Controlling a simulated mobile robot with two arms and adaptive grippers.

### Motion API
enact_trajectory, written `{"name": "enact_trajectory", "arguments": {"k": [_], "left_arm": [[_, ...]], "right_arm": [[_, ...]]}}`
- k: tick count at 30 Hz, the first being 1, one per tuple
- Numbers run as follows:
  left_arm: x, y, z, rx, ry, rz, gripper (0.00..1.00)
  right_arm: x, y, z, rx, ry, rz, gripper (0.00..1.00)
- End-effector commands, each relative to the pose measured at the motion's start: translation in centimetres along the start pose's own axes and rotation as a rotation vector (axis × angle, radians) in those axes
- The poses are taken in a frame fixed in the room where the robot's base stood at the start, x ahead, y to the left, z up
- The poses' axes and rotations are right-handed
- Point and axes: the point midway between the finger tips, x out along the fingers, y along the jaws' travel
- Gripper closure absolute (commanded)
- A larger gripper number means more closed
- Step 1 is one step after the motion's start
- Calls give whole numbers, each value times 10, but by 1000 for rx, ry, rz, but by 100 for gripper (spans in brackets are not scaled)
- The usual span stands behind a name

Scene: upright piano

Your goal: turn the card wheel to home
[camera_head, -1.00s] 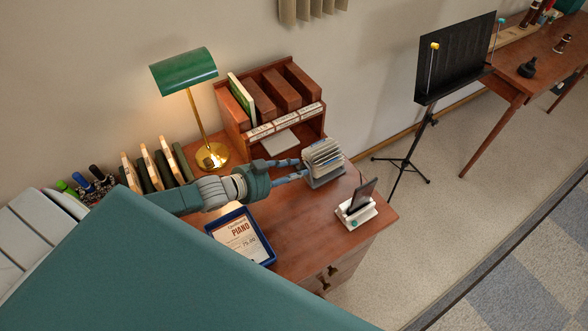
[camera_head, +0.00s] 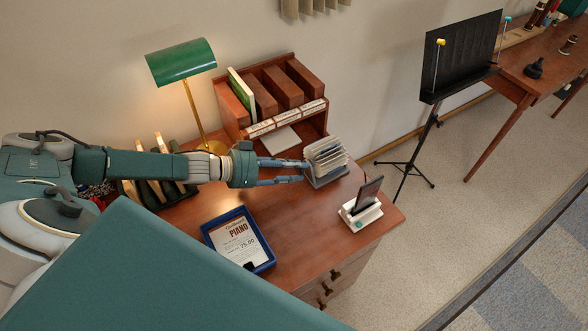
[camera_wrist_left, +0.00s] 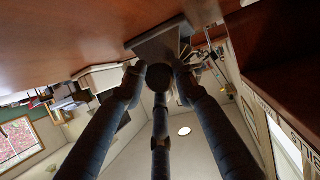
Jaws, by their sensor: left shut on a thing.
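The card wheel (camera_head: 325,155), a stack of pale cards on a grey base, stands on the wooden desk (camera_head: 300,228) near its right back part. My left gripper (camera_head: 304,171) reaches in from the left, with its fingers at the left side of the wheel. In the left wrist view, the fingertips close around a dark round knob (camera_wrist_left: 160,77) at the wheel's side, with the grey base (camera_wrist_left: 158,45) behind it. The fingers hide part of the wheel there. Which card faces front cannot be read. My right gripper is not in view.
A wooden organizer (camera_head: 284,128) stands behind the wheel. A green lamp (camera_head: 182,62) is at the back left. A blue tray (camera_head: 262,266) with a price sheet lies in front. A phone on a white stand (camera_head: 360,213) is to the right.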

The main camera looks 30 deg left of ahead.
Motion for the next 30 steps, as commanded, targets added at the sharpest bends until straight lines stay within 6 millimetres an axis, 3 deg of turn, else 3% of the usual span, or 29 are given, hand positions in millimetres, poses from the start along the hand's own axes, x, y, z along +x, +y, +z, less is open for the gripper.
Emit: {"name": "enact_trajectory", "arguments": {"k": [16,17,19,30], "left_arm": [[0,-1,4,-23,-3,5,98],[0,-1,4,-23,-3,5,66],[0,-1,3,-23,-2,6,53],[-6,-1,2,-21,0,6,53]], "right_arm": [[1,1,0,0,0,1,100],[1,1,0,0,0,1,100],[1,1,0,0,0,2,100],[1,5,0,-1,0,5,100]]}}
